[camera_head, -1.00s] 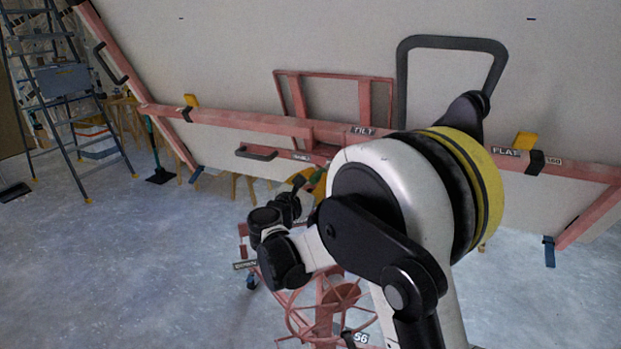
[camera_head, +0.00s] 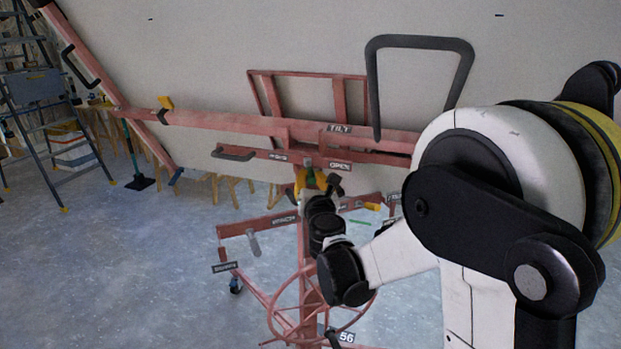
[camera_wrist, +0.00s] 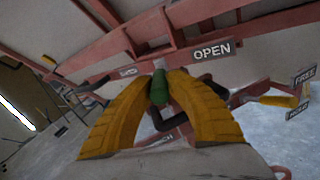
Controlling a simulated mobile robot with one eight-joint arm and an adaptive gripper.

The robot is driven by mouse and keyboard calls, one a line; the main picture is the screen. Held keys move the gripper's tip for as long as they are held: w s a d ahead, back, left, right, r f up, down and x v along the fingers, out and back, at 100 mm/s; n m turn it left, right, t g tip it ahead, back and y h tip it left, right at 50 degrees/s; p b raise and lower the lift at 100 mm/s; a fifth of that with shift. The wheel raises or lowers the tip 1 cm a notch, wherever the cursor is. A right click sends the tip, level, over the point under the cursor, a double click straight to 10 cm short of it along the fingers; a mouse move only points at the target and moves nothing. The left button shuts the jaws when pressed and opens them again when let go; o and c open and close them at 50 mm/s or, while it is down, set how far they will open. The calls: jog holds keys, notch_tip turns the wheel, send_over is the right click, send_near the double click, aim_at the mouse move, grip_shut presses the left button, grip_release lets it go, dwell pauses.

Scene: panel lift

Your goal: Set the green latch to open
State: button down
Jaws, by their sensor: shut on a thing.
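The green latch (camera_wrist: 159,88) shows in the wrist view as a green grip between my two yellow fingers. My gripper (camera_wrist: 160,78) is shut on it. The OPEN plate (camera_wrist: 212,50) is up and right of the grip, and a smaller plate (camera_wrist: 128,72), hard to read, is to its left. In the head view my gripper (camera_head: 312,182) is at the red lift's crossbar, just below the OPEN plate (camera_head: 340,166). The latch is mostly hidden there by my gripper and wrist. I cannot tell exactly where the latch points.
The lift carries a large tilted panel (camera_head: 230,60). Below my gripper are a red handwheel (camera_head: 290,300) and a grey lever (camera_head: 254,245). An orange lever (camera_wrist: 280,101) is at the right in the wrist view. A stepladder (camera_head: 40,100) stands far left. Open floor lies left.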

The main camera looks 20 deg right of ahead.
jog(key=c, duration=1.3)
grip_release()
jog(key=shift+d, duration=0.15)
jog(key=s, duration=0.4)
jog(key=s+a, duration=0.1)
jog(key=s, duration=0.3)
jog(key=s+a, duration=0.1)
jog(key=s, duration=0.2)
jog(key=shift+s+a, duration=0.1)
jog(key=shift+s, duration=0.3)
